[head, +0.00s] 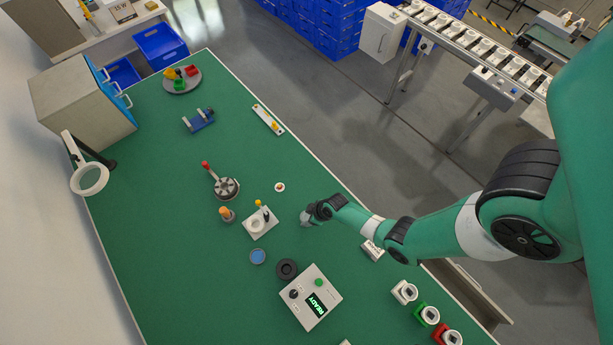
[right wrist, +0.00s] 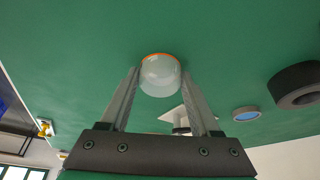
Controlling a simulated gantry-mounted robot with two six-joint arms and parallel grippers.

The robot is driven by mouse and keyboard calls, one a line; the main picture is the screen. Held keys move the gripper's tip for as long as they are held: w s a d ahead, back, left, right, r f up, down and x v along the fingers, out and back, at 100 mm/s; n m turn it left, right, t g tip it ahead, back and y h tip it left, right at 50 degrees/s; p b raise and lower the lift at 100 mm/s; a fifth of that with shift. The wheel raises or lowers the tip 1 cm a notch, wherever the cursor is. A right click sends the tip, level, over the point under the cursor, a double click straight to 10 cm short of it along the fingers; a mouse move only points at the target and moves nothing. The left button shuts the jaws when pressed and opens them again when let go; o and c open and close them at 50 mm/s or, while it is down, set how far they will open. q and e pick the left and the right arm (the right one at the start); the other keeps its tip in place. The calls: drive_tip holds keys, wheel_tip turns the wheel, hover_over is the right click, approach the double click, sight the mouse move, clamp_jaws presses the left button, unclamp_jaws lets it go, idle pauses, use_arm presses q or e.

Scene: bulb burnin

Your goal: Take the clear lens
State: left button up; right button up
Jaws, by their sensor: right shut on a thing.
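My right gripper (head: 308,217) is low over the green table, right of the white square fixture (head: 258,223). In the right wrist view its two fingers (right wrist: 160,90) are shut on a pale, see-through dome with an orange rim, which looks like the clear lens (right wrist: 160,76). In the head view the gripper mostly hides this lens, and I cannot tell whether it touches the table. A blue disc (head: 258,256) lies below the fixture and also shows in the right wrist view (right wrist: 246,114). My left gripper is out of view.
A black ring (head: 287,268) and a READY control box (head: 311,297) stand nearby. A small round white piece (head: 280,187), an orange-topped piece (head: 227,214) and a red-handled device (head: 226,188) are close by. Colored holders (head: 428,315) line the lower right.

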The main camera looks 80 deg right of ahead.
sight(304, 215)
drive_tip(key=c, duration=0.3)
drive_tip(key=shift+r, duration=0.15)
drive_tip(key=shift+r+p, duration=0.35)
wheel_tip(304, 215, up, 3)
drive_tip(key=shift+f+p, duration=0.1)
drive_tip(key=shift+p, duration=0.75)
drive_tip(key=s+r+p, duration=0.3)
drive_tip(key=s, duration=0.1)
drive_tip(key=s+d+r+p, duration=0.1)
drive_tip(key=s+r+p, duration=0.2)
drive_tip(key=s, duration=0.2)
drive_tip(key=s+d+r+p, duration=0.1)
drive_tip(key=s+r+p, duration=0.2)
drive_tip(key=s, duration=0.2)
drive_tip(key=shift+r, duration=0.15)
